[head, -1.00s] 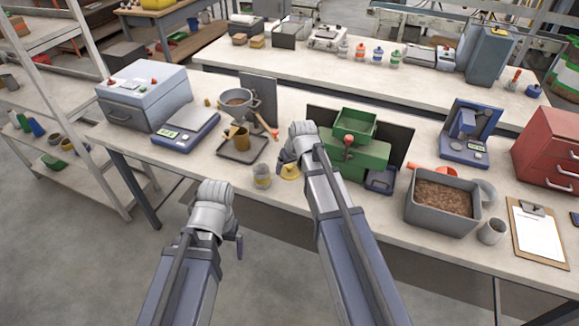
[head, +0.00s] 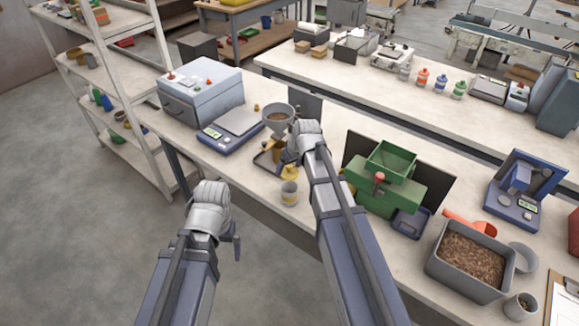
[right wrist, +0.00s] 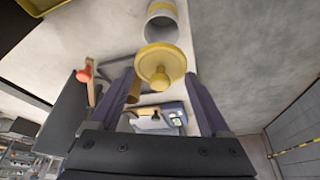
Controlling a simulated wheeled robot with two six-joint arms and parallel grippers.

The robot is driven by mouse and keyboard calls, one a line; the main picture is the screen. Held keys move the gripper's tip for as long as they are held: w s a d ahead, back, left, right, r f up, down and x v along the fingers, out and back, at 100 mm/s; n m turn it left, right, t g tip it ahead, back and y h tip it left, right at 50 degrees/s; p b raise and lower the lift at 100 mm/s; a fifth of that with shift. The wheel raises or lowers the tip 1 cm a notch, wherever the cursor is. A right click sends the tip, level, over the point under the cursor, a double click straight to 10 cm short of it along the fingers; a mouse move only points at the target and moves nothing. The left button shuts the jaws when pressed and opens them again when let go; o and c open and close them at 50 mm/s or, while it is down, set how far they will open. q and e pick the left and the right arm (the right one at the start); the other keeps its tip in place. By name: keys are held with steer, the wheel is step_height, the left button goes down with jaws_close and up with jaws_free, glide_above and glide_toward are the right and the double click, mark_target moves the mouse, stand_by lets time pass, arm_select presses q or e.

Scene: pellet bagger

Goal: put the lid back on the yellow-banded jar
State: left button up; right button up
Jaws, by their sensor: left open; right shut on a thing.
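The yellow-banded jar (head: 289,194) is a grey, open jar upright near the bench's front edge in the head view. Its side and yellow band show at the top of the right wrist view (right wrist: 161,24). The yellow round lid (head: 290,172) has a knob, seen in the right wrist view (right wrist: 160,62). My right gripper (head: 288,161) is shut on the lid, with a finger on either side of it, apart from the jar and just behind it in the head picture; their exact gap is unclear. My left gripper (head: 236,250) is open and empty, off the bench front.
Behind the lid stand a funnel (head: 278,119) on its stand and a tray (head: 262,160). A blue scale (head: 228,135) is to the left. The green machine (head: 383,190) and pellet bin (head: 470,262) are to the right. The bench front around the jar is clear.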

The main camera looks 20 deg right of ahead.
steer(key=shift+f, duration=0.15)
step_height(320, 180, down, 6)
steer(key=b, duration=0.6)
steer(key=shift+f+b, duration=0.25)
steer(key=shift+b, duration=0.05)
stand_by(1.6)
steer(key=o, duration=1.3)
steer(key=shift+c, duration=0.2)
steer(key=shift+r, duration=0.1)
steer(key=shift+r+p, duration=3.5)
steer(key=shift+p, duration=0.05)
